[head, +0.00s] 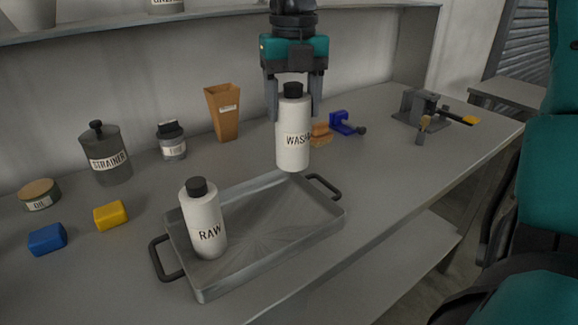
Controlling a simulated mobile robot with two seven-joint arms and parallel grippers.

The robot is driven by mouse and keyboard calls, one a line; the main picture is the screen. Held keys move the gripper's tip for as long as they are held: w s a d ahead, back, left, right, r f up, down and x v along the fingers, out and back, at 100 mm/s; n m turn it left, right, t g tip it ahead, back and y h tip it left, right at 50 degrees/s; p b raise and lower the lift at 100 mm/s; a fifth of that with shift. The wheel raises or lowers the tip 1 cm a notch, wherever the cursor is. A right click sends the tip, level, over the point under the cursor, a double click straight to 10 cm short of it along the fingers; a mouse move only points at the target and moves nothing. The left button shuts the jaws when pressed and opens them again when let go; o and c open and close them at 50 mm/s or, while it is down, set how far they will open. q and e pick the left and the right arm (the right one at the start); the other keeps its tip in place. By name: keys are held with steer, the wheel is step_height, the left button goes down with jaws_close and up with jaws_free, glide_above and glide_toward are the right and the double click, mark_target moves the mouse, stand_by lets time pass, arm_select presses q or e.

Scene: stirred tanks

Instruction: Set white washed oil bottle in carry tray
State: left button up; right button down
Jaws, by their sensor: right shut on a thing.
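The white bottle labelled WASH (292,150) is upright in my right gripper (293,112), which is shut around its upper part below the black cap. The bottle is at the back right edge of the grey carry tray (270,255); I cannot tell whether its base touches anything. The tray lies on the bench and has dark handles at its two ends. A second white bottle, labelled RAW (204,222), stands upright in the left part of the tray. My left gripper is not in view.
A strainer canister (107,160), a small jar (172,145), a brown tapered container (224,115) and an oil tin (39,195) stand behind and left. Yellow (110,216) and blue (47,239) blocks lie left. A brush (320,136), blue clamp (344,123) and vise (420,105) are right.

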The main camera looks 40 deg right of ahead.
mark_target(293, 161)
step_height(293, 161, down, 11)
steer(key=shift+f+b, duration=0.15)
steer(key=shift+b, duration=0.15)
steer(key=shift+f, duration=0.15)
steer(key=shift+c, duration=1)
jaws_free()
step_height(293, 161, up, 12)
steer(key=shift+r+p, duration=0.2)
steer(key=shift+p, duration=0.25)
